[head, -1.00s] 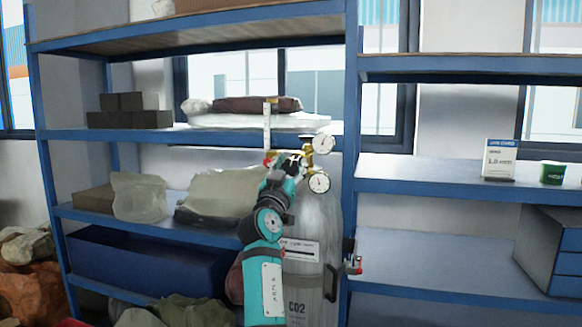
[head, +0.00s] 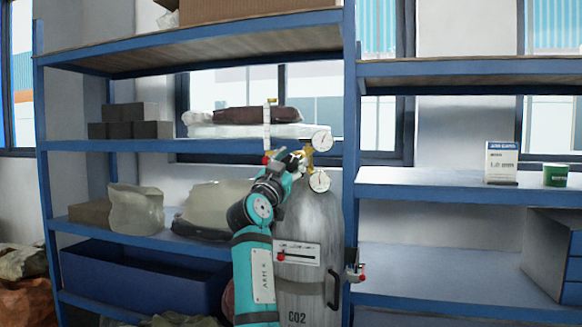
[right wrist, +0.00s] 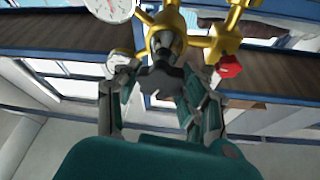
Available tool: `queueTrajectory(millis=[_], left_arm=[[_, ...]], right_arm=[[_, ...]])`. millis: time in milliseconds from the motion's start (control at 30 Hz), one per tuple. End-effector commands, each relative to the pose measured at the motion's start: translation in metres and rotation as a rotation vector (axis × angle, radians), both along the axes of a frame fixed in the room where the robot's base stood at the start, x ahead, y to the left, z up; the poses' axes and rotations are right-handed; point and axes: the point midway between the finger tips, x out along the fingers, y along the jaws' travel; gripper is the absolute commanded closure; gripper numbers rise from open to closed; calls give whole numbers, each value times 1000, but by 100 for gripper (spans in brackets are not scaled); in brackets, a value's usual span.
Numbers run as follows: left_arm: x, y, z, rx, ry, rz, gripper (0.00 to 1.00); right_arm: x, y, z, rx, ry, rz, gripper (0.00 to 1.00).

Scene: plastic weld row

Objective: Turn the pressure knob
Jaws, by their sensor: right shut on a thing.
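The grey CO2 cylinder (head: 312,232) stands upright in front of the blue shelf. Its brass regulator (right wrist: 165,35) carries two round white gauges, an upper one (head: 321,141) and a lower one (head: 319,181). The dark pressure knob (right wrist: 166,82) sits on the regulator's front, between my fingers in the right wrist view. My right gripper (head: 293,161) reaches the regulator from below left and is shut on the knob; it fills the lower part of the right wrist view (right wrist: 162,85). In the head view the gripper hides the knob. My left gripper is not in view.
A clear flow tube (head: 267,125) stands left of the regulator, with a small red knob (right wrist: 230,66) close to my fingers. A blue shelf post (head: 348,200) runs right of the cylinder. Bags (head: 215,198) and dark boxes (head: 130,121) fill the left shelves.

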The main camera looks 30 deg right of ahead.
Motion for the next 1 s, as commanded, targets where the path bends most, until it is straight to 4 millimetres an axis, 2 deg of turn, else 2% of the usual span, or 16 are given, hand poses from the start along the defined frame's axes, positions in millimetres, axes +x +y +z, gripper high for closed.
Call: queueTrajectory(millis=[33, 67, 233, 500, 633, 1000], left_arm=[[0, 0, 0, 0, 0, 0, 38], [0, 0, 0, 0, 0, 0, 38], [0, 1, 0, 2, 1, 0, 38], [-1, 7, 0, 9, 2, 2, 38], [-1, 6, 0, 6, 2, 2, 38], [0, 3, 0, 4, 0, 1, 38]], right_arm=[[0, 0, 1, 1, -1, 0, 91], [0, 0, 1, 1, -1, 0, 56], [0, 0, 1, 1, -1, 0, 34], [-1, 1, 0, 0, 0, 0, 34], [-5, 8, -5, -1, 0, 2, 34], [-44, 66, -33, 1, 0, 4, 34]])
